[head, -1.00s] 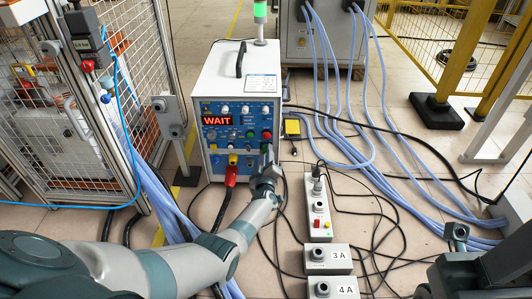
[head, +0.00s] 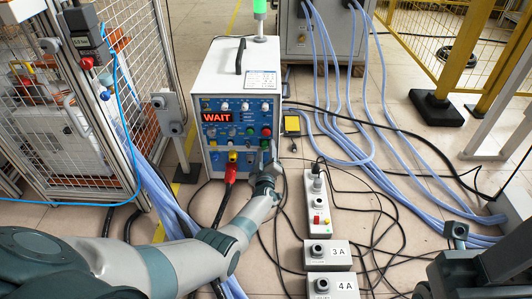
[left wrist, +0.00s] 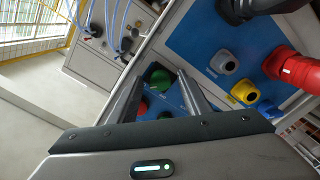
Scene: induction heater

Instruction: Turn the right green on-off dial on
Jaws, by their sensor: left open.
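The heater's white box has a blue front panel (head: 222,143) with a red "WAIT" display. A green dial (head: 265,143) sits at the panel's right side, just under a red one. In the left wrist view the green dial (left wrist: 160,78) lies between the two fingers, its lower part beside a red button (left wrist: 142,107). My left gripper (head: 270,150) is open at the panel's lower right. In the left wrist view its fingertips (left wrist: 160,74) flank the dial; I cannot tell whether they touch it. A dark part of my right arm (head: 462,275) shows at the lower right; its fingers are not clear.
A power strip (head: 317,205) and boxes marked 3A (head: 327,256) and 4A (head: 331,286) lie on the cable-strewn floor.

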